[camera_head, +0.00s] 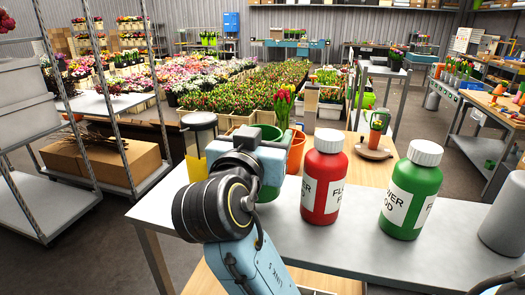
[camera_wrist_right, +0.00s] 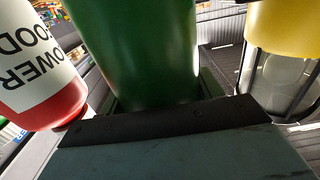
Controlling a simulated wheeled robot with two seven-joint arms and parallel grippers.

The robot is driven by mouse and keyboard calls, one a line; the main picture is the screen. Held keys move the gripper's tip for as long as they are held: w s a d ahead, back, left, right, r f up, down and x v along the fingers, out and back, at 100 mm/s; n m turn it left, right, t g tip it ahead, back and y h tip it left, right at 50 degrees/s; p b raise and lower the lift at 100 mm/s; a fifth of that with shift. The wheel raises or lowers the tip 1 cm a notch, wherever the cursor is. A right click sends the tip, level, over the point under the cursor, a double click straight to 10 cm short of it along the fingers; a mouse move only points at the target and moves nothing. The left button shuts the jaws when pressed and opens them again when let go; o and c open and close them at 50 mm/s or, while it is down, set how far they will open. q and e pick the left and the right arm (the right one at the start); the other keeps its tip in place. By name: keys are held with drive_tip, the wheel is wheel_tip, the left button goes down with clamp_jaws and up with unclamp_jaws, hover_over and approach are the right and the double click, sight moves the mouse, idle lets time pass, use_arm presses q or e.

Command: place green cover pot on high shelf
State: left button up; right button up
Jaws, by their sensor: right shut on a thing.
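A green cover pot (camera_head: 267,132) shows behind my right wrist, with its rim up and much of its body hidden. My right gripper (camera_head: 262,152) is shut on it; the fingertips are largely hidden. In the right wrist view the green pot (camera_wrist_right: 138,50) fills the middle, just beyond the gripper's body. A grey raised shelf (camera_head: 300,245) runs across the front, above a wooden bench top. The pot shows above the shelf's far left part; whether it touches the shelf cannot be told. My left gripper is not in view.
A red bottle (camera_head: 325,182) and a green bottle (camera_head: 411,190) stand on the shelf to the right. A grey cylinder (camera_head: 504,215) stands at its right end. A glass-and-yellow container (camera_head: 199,135) is left of the pot. An orange pot (camera_head: 296,152) is close behind.

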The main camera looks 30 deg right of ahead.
wheel_tip(320, 180, down, 2)
drive_tip(key=shift+f, duration=0.2)
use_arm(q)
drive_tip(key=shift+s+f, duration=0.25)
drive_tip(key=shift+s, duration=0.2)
use_arm(e)
drive_tip(key=o, duration=1.3)
drive_tip(key=shift+r, duration=0.15)
use_arm(q)
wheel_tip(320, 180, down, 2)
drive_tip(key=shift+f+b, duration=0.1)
drive_tip(key=shift+b, duration=1.15)
use_arm(e)
drive_tip(key=v, duration=1.2)
drive_tip(key=shift+s, duration=0.1)
